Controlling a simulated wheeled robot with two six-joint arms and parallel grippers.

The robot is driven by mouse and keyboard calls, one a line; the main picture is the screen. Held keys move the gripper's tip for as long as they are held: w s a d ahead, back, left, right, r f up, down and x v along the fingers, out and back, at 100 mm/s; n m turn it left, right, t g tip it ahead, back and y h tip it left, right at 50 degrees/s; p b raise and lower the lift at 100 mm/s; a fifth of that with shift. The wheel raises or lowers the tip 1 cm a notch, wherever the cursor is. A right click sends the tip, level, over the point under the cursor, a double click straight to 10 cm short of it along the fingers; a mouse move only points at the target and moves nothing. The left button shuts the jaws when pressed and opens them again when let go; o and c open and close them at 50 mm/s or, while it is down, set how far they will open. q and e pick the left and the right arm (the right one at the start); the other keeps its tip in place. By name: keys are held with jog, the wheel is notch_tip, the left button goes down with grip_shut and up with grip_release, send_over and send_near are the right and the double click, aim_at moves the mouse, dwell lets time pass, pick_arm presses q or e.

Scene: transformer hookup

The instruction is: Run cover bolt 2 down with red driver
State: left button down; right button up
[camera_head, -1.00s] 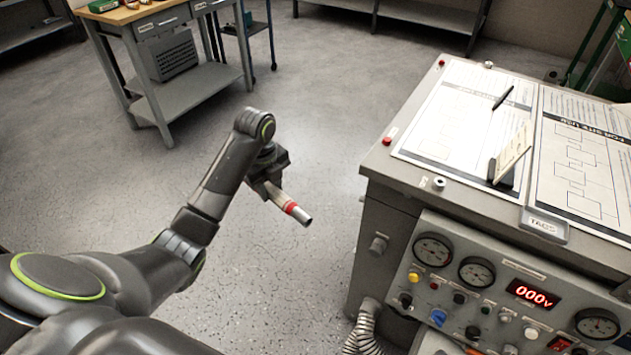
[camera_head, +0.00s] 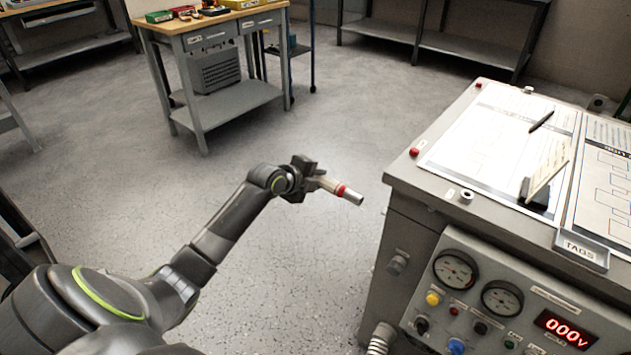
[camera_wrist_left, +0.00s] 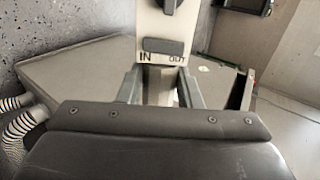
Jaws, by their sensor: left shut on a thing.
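The driver (camera_head: 343,190) is a pale tool with a red band and a silver nose. It points right and slightly down, above the floor and left of the grey console in the head view. My left gripper (camera_head: 308,180) is shut on its pale body. In the left wrist view my left gripper's fingers (camera_wrist_left: 160,88) are on either side of the driver's pale body (camera_wrist_left: 148,24), which bears a dark switch and the letters IN and OUT. Cover bolt 2 cannot be made out in either view. My right gripper is out of view.
The grey console (camera_head: 405,185) stands right of the driver, with papers, a pen (camera_head: 541,122), a TAGS holder (camera_head: 581,250), dials and a display reading 000V. A workbench (camera_head: 222,28) with trays stands at the back left. Floor between them is clear.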

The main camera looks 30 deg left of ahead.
aim_at(337, 188)
pick_arm(q)
jog(key=shift+w+a+r+t, duration=0.15)
jog(key=shift+w+r+t, duration=0.05)
jog(key=shift+r+t, duration=0.1)
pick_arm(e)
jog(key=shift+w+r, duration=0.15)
